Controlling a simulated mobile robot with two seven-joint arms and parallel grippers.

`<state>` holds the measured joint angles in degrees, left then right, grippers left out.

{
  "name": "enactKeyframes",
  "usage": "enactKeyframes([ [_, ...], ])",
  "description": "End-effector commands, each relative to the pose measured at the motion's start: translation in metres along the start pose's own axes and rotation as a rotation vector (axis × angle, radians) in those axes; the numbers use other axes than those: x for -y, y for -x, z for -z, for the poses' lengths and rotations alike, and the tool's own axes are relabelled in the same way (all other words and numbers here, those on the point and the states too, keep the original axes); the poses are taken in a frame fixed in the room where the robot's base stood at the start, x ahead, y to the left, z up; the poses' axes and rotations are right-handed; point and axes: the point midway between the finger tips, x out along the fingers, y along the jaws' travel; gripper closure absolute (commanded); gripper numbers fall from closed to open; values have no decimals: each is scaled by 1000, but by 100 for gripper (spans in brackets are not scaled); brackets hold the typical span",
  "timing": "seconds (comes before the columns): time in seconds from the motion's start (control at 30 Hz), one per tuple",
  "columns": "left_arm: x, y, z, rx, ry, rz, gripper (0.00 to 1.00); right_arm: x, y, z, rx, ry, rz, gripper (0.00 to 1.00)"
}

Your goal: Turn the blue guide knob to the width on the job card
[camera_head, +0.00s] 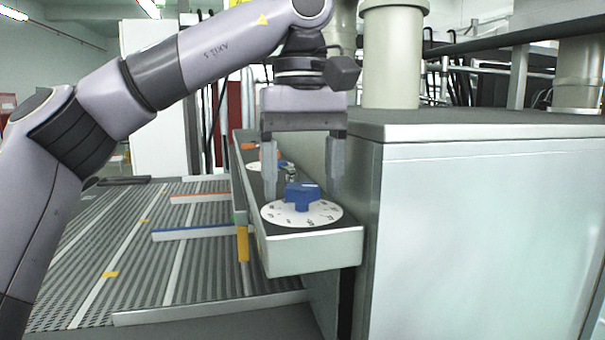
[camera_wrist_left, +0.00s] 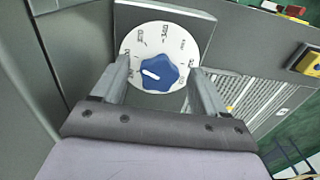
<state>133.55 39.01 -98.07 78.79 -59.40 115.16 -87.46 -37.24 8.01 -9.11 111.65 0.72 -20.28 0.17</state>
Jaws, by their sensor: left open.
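The blue guide knob (camera_head: 302,195) sits on a white round dial (camera_head: 329,213) at the near end of a grey ledge. In the left wrist view the knob (camera_wrist_left: 160,72) is lobed, with a white pointer mark toward the dial's left side; the dial (camera_wrist_left: 150,35) has printed marks too small to read surely. My left gripper (camera_head: 302,191) is open above the dial, pointing down, one finger to each side of the knob with gaps. The fingers also flank it in the left wrist view (camera_wrist_left: 160,70). No job card is recognisable. My right gripper is not in view.
A second white dial and an orange-red handle (camera_head: 249,146) lie farther along the ledge (camera_head: 315,252). A tall grey cabinet (camera_head: 470,230) stands close on the right. A ribbed conveyor bed (camera_head: 120,250) with blue and orange guide strips lies lower left.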

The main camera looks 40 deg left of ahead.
Motion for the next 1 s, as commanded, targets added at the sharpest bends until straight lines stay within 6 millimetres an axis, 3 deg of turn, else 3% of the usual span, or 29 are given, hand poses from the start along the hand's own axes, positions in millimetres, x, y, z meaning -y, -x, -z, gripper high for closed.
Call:
enactKeyframes([
  [0.03,0,0,0,0,0,0,34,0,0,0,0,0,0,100],
  [0.2,0,0,0,0,0,0,83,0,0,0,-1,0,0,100],
  [0.57,0,0,0,1,45,0,83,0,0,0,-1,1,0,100],
  [1.0,-2,0,0,2,374,0,83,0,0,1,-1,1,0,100],
])
